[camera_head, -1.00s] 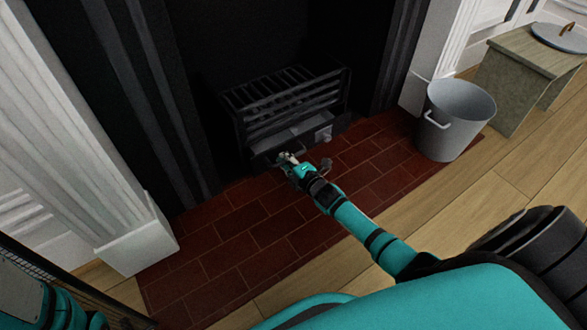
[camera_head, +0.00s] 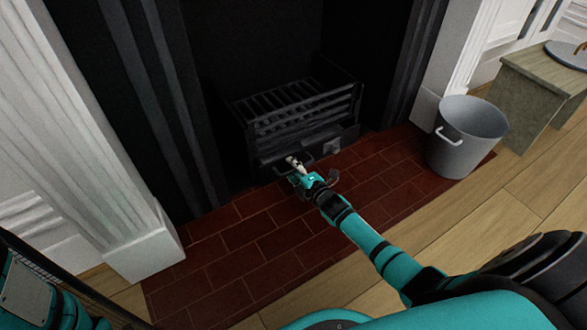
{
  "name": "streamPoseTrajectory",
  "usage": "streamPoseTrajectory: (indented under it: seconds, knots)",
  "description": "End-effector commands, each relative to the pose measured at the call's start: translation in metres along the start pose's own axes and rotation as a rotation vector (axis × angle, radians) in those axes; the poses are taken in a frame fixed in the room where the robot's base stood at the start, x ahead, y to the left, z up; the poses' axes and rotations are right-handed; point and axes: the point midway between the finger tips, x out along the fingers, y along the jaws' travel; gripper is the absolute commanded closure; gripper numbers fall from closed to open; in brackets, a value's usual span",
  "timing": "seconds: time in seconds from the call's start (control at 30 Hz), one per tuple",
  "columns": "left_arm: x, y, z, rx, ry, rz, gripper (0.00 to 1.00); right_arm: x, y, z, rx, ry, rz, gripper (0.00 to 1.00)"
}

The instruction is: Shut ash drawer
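The ash drawer (camera_head: 268,171) is the dark front under the black fire grate (camera_head: 300,112). It sits in line beneath the grate, and no open tray shows above its front. A dark handle (camera_head: 280,168) is on its front, partly hidden by my gripper. My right gripper (camera_head: 303,167) is at the drawer front by the handle, its tip touching or very close to it. Whether its fingers are open or shut is too small to tell. My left gripper is out of view; only part of the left arm shows at bottom left.
A grey metal bucket (camera_head: 466,137) stands at the right of the red brick hearth (camera_head: 250,255). A stone-coloured bench (camera_head: 540,85) is behind it. White fireplace surround (camera_head: 110,150) stands at left. The hearth's front bricks and wooden floor are clear.

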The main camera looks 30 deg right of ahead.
Motion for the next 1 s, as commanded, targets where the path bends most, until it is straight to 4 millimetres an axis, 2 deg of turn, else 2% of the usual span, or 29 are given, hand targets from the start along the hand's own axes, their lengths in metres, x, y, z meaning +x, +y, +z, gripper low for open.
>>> streamPoseTrajectory:
  seconds: [0.17, 0.27, 0.7, 0.83, 1.0]
  knots:
    - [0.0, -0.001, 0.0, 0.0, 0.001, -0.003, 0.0, -0.004, -0.001, 0.0, 0.0, 0.0, -0.001, 0.64]
    - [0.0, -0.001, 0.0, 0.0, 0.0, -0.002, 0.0, -0.015, -0.002, 0.0, -0.001, 0.0, -0.001, 0.64]
    - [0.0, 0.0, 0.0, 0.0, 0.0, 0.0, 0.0, -0.1, -0.002, 0.0, 0.001, 0.001, -0.002, 0.64]
    - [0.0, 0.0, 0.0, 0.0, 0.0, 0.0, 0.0, -0.114, -0.001, 0.0, -0.001, 0.0, 0.0, 0.64]
    - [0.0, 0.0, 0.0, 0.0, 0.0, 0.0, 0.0, -0.12, 0.0, 0.0, -0.001, 0.0, 0.001, 0.64]
